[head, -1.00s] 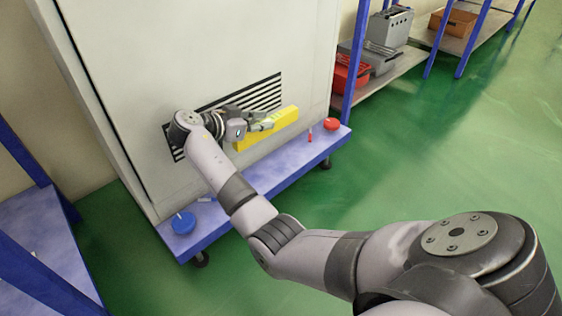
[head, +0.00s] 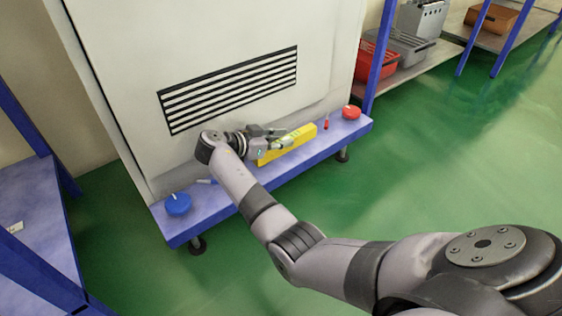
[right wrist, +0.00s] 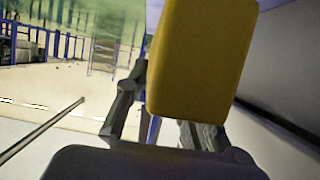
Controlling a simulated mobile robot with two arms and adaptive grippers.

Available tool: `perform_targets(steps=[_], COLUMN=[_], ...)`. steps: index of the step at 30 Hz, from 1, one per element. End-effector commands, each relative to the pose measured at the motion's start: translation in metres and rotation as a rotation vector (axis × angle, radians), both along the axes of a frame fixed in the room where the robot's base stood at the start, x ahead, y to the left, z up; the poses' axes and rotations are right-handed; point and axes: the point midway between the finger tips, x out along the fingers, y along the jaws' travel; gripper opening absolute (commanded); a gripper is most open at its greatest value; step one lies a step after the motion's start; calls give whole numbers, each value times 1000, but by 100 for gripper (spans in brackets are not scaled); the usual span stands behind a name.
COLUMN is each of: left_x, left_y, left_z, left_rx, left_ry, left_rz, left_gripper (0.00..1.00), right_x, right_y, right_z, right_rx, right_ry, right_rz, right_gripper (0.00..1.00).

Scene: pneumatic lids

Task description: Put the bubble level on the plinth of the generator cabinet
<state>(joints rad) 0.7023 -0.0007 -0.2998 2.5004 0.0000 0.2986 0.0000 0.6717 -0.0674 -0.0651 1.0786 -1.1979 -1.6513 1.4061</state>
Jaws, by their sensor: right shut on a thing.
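The yellow bubble level (head: 302,134) is held by my right gripper (head: 281,143), which is shut on it. The level lies lengthwise along the blue plinth (head: 236,203) of the pale generator cabinet (head: 225,40), close over or on its top; I cannot tell whether it touches. In the right wrist view, the level (right wrist: 198,55) fills the upper middle between the fingers. My left gripper is not in view.
On the plinth, a blue round object (head: 178,204) sits at the left end. A red round object (head: 351,112) and a small red upright thing (head: 326,122) stand at the right end. Shelves with a red crate (head: 375,62) are at the back right.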

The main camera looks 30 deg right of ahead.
Motion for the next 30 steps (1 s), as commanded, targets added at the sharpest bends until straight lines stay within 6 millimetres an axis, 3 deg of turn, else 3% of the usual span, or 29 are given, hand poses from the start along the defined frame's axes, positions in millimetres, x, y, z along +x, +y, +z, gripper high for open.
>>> perform_targets(steps=[5,12,24,25,30], left_x=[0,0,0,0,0], left_y=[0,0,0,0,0], left_z=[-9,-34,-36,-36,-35], left_rx=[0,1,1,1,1], left_ry=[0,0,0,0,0], left_rz=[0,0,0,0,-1], left_gripper=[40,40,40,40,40], right_x=[0,0,0,0,0], right_y=[0,0,0,0,0], right_z=[-12,-49,-53,-54,-53], right_rx=[-1,-1,0,0,0], right_ry=[-2,0,-1,-1,-1], right_rz=[-1,0,0,0,0], right_gripper=[0,0,0,24,35])
